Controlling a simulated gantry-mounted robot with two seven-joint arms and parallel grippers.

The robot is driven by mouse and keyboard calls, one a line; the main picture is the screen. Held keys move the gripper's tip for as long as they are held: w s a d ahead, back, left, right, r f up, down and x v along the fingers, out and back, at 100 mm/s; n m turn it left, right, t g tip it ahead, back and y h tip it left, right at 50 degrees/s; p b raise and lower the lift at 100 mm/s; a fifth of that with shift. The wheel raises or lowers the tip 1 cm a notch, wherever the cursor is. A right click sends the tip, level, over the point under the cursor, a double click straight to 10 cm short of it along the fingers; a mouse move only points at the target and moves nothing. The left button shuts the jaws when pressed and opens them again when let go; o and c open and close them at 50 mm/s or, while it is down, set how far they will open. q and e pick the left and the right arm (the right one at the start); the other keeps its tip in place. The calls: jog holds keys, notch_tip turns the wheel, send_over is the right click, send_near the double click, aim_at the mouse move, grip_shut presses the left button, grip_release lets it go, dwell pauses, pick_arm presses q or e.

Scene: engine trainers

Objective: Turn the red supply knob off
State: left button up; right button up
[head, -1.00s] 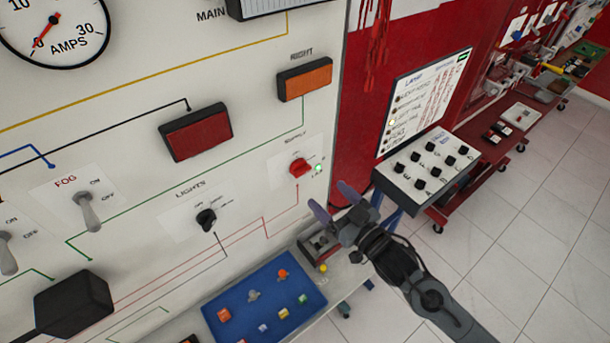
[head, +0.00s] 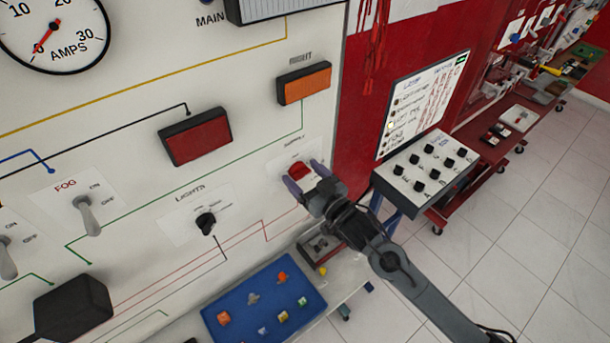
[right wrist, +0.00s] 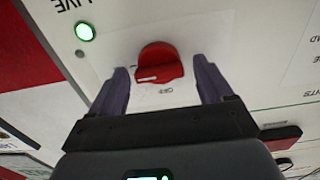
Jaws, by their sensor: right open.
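The red supply knob (head: 299,171) sits on the white panel under the SUPPLY label, near the panel's right edge. My right gripper (head: 303,177) is open at the knob, with a finger to each side of it. In the right wrist view the red knob (right wrist: 160,63) lies between and just beyond the tips of the open right gripper (right wrist: 162,80); I see no contact. A green light (right wrist: 85,32) beside the word LIVE is lit. An OFF mark shows beside the knob. My left gripper is not in view.
The black lights knob (head: 205,222) and the fog switch (head: 87,214) are on the panel to the left. A blue tray (head: 265,312) with small parts lies below. A sloped box with black knobs (head: 425,170) stands to the right.

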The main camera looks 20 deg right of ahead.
jog(key=c, duration=1)
jog(key=shift+c, duration=0.2)
jog(key=shift+n, duration=0.4)
jog(key=n+p, duration=0.1)
jog(key=n, duration=0.2)
jog(key=shift+a+n+p, duration=0.1)
jog(key=shift+n+p, duration=0.2)
jog(key=shift+p, duration=0.05)
jog(key=n+p, duration=0.1)
jog(key=n, duration=0.3)
jog(key=shift+a, duration=0.1)
jog(key=n, duration=0.5)
jog(key=shift+f, duration=0.1)
jog(key=shift+s+f+n+p, duration=0.15)
jog(key=shift+n+p, duration=0.2)
jog(key=shift+n, duration=1.95)
